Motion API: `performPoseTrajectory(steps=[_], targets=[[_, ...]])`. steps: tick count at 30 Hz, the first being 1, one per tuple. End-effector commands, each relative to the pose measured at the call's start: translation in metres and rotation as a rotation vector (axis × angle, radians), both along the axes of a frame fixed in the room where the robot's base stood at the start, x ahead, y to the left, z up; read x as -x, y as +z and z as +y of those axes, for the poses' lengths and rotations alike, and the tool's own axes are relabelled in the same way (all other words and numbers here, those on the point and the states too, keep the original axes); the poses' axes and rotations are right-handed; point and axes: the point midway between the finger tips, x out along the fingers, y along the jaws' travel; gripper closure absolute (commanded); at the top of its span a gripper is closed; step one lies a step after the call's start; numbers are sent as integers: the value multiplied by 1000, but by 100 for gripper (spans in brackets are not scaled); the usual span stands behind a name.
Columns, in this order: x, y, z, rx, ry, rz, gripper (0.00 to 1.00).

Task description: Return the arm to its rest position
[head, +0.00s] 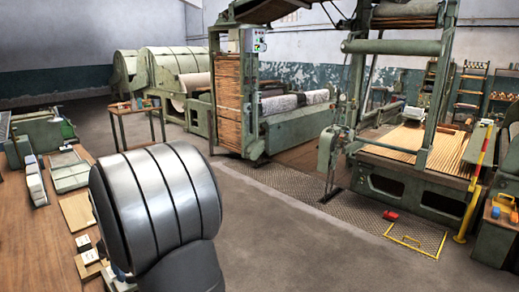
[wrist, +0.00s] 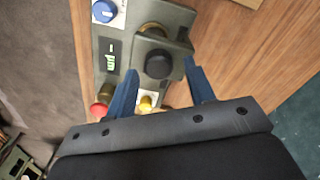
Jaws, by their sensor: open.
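My gripper (wrist: 160,70) shows in the wrist view with its two blue fingers spread apart and nothing held between them. The fingers point at a grey-green control box (wrist: 107,75) on a wooden bench. A black knob (wrist: 158,64) on the box appears between the fingertips; I cannot tell whether they touch it. In the head view a large silver and black section of my arm (head: 155,205) fills the lower left. My gripper is hidden in that view.
The box also carries a blue dial (wrist: 104,11), a yellow button (wrist: 146,103) and a red button (wrist: 98,111). The wooden bench (head: 75,212) runs along the left. A loom (head: 400,150) stands at right, with a red object (head: 390,215) on the floor. The middle floor is clear.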

Motion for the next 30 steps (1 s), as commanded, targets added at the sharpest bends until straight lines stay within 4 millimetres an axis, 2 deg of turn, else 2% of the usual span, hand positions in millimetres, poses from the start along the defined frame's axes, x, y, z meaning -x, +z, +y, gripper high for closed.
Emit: performPoseTrajectory(steps=[3, 7, 17, 24, 25, 30], targets=[[1, -16, 0, 2, 0, 3, 51], [0, -27, 0, 1, 0, 1, 51], [0, -32, 0, 1, 0, 0, 51], [0, -32, 0, 1, 0, 1, 4], [0, -32, 0, 1, 2, 1, 0], [-3, -19, 1, -4, 67, 1, 0]])
